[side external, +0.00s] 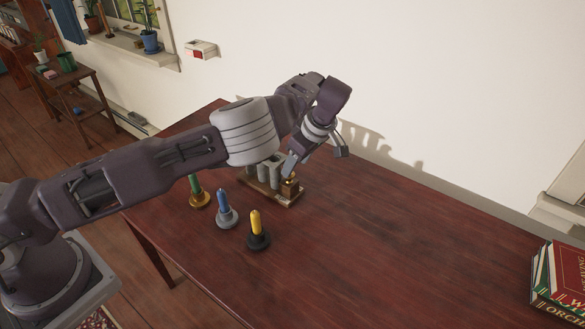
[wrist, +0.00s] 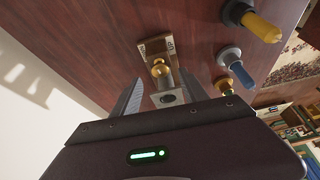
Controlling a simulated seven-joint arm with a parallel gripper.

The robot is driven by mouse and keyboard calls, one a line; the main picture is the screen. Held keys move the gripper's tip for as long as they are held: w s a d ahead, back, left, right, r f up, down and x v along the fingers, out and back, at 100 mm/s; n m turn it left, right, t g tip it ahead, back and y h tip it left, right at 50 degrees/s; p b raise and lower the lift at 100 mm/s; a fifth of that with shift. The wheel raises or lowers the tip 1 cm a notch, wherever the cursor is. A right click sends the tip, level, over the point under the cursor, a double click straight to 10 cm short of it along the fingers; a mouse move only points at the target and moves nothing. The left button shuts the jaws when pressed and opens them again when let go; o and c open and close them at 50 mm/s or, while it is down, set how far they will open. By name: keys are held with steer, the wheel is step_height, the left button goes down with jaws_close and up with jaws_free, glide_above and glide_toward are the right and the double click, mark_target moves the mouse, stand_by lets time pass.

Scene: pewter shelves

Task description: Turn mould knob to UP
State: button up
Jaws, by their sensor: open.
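The mould (side external: 270,170), with grey tubes on a wooden base, stands on the table below the end of my arm. Its brass knob (wrist: 160,68) shows in the wrist view, close to a wooden end piece marked UP (wrist: 171,45). Which way the knob is turned I cannot tell. My gripper (side external: 289,168) points down at the mould's right end in the side view. In the wrist view my gripper (wrist: 161,77) is open, its fingers on either side of the knob's line. Whether they touch it I cannot tell. My arm hides part of the mould.
Candles stand left and in front of the mould: green in a brass holder (side external: 199,200), blue in a grey holder (side external: 227,218), yellow in a black holder (side external: 258,240). Books (side external: 558,280) lie far right. The wall is behind; the table's right side (side external: 400,255) is clear.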

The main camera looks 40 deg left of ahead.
mark_target(292, 175)
steer(key=x, duration=0.3)
steer(key=shift+a+f, duration=0.15)
steer(key=shift+f, duration=0.15)
steer(key=shift+c, duration=0.2)
jaws_close()
steer(key=shift+s+m+t, duration=0.15)
steer(key=shift+m+t, duration=0.25)
steer(key=shift+m, duration=0.7)
steer(key=shift+s+a+m+t+h, duration=0.1)
steer(key=shift+m+t+h, duration=0.2)
steer(key=shift+m, duration=0.6)
steer(key=shift+s+m+t+h, duration=0.1)
steer(key=shift+m+t, duration=0.3)
steer(key=shift+m, duration=0.5)
